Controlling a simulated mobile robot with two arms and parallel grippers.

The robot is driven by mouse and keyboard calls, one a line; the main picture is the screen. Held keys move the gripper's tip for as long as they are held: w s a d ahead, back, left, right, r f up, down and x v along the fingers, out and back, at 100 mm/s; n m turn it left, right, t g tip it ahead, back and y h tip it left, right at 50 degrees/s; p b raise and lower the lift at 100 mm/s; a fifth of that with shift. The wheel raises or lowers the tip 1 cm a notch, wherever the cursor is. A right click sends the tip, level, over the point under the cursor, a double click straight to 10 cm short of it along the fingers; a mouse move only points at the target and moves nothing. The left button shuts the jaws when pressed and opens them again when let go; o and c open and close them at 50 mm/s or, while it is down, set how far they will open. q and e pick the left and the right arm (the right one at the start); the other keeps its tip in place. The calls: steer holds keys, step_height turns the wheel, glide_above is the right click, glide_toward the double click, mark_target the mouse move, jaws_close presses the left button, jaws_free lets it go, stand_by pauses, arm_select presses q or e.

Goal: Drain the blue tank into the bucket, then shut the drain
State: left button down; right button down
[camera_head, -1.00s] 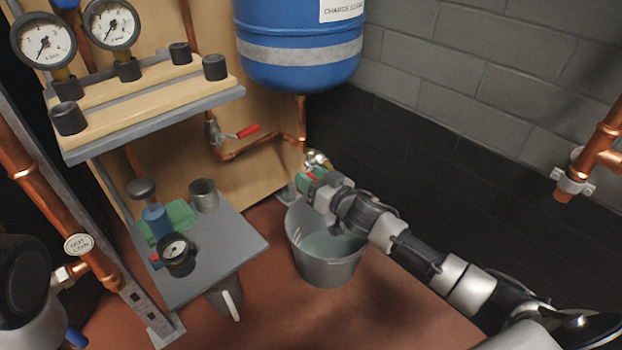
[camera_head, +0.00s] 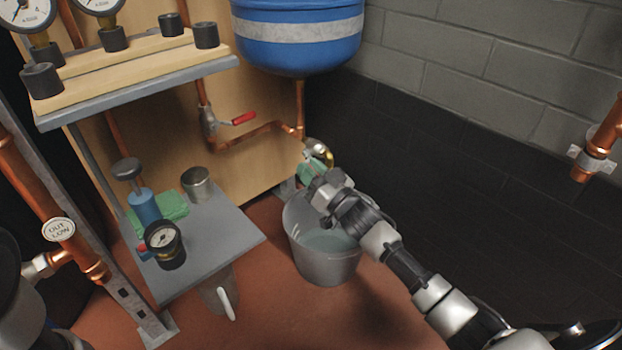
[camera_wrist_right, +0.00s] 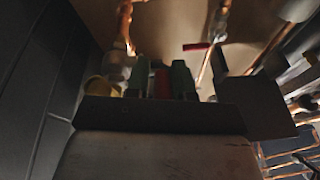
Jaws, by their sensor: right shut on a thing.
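The blue tank (camera_head: 298,45) hangs at the top of the head view, its lower end showing. A copper pipe (camera_head: 299,105) runs down from it to the brass drain valve (camera_head: 321,152) above the bucket's back rim. My right gripper (camera_head: 312,172) is at this valve, its green fingers shut on a red handle (camera_wrist_right: 163,84), seen between them in the right wrist view. The grey metal bucket (camera_head: 325,268) stands on the floor below, with a pale surface like water inside. My forearm hides part of its right rim. My left gripper is not in view.
Another red lever (camera_head: 243,118) sits on the copper pipe to the left. A grey shelf (camera_head: 215,243) with a gauge (camera_head: 164,243), a metal cup (camera_head: 197,184) and a green cloth stands left of the bucket. A pipe stub (camera_head: 590,158) juts out at the right. Red floor shows in front.

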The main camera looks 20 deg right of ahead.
steer(key=t+b, duration=0.1)
steer(key=f+t+y+b, duration=0.1)
steer(key=b, duration=0.1)
steer(key=shift+w+a+f, duration=0.1)
steer(key=shift+w+a, duration=0.1)
steer(key=shift+a, duration=0.1)
steer(key=shift+w+a+t+y+b, duration=0.15)
steer(key=shift+t+y+b, duration=0.25)
steer(key=shift+t+b, duration=0.5)
steer(key=c, duration=1.1)
jaws_free()
